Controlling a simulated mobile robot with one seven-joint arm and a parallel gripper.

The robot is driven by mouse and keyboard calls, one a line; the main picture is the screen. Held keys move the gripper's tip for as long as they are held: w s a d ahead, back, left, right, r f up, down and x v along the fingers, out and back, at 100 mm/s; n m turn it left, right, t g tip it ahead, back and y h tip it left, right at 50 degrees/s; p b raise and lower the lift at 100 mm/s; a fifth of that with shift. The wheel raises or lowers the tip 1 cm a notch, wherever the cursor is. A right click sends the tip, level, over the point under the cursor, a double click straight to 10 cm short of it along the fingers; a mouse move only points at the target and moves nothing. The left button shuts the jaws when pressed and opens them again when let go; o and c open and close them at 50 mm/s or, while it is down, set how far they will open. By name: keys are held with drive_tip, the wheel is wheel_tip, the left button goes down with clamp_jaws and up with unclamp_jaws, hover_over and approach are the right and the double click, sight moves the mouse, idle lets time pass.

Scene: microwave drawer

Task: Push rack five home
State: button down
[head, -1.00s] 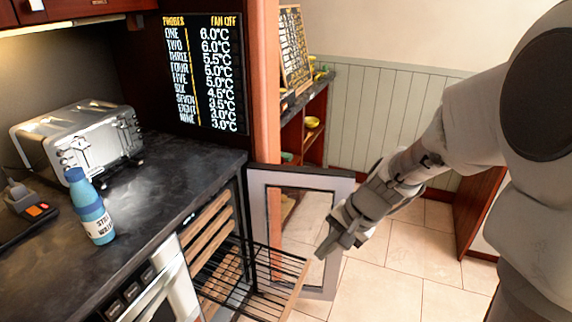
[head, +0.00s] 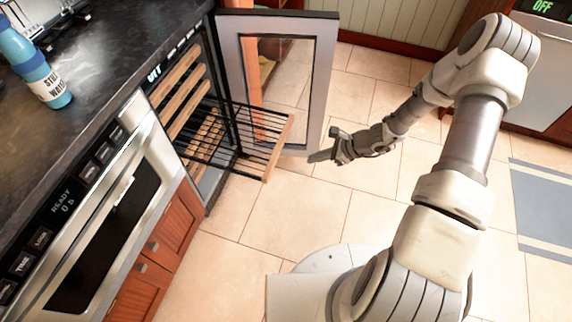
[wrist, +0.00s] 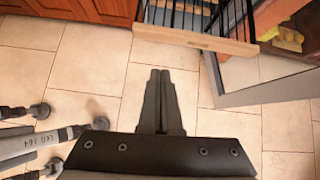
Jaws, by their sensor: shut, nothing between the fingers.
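A wire rack with a wooden front rail (head: 278,150) sticks out of a tall, narrow cooler (head: 200,110) under the counter. The rail also shows at the top of the wrist view (wrist: 196,39). I cannot read a number on this rack. Other racks with wooden fronts (head: 180,85) sit inside the cooler above it. The cooler's framed glass door (head: 318,80) stands open. My gripper (head: 318,157) is shut and empty, to the right of the rail and apart from it. In the wrist view its closed fingers (wrist: 159,78) point toward the rail with floor visible between.
An oven (head: 110,210) and red-brown cabinets (head: 170,235) stand left of the cooler. A blue water bottle (head: 40,75) stands on the dark counter (head: 110,40). The open door edge is close to my gripper. Tiled floor (head: 300,215) is clear before the rack.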

drive_tip(key=f, duration=0.2)
drive_tip(key=b, duration=0.3)
approach(274, 166)
drive_tip(key=shift+m, duration=0.4)
drive_tip(key=shift+s+x, duration=0.2)
drive_tip(key=shift+x, duration=2.55)
drive_tip(key=shift+a, duration=0.2)
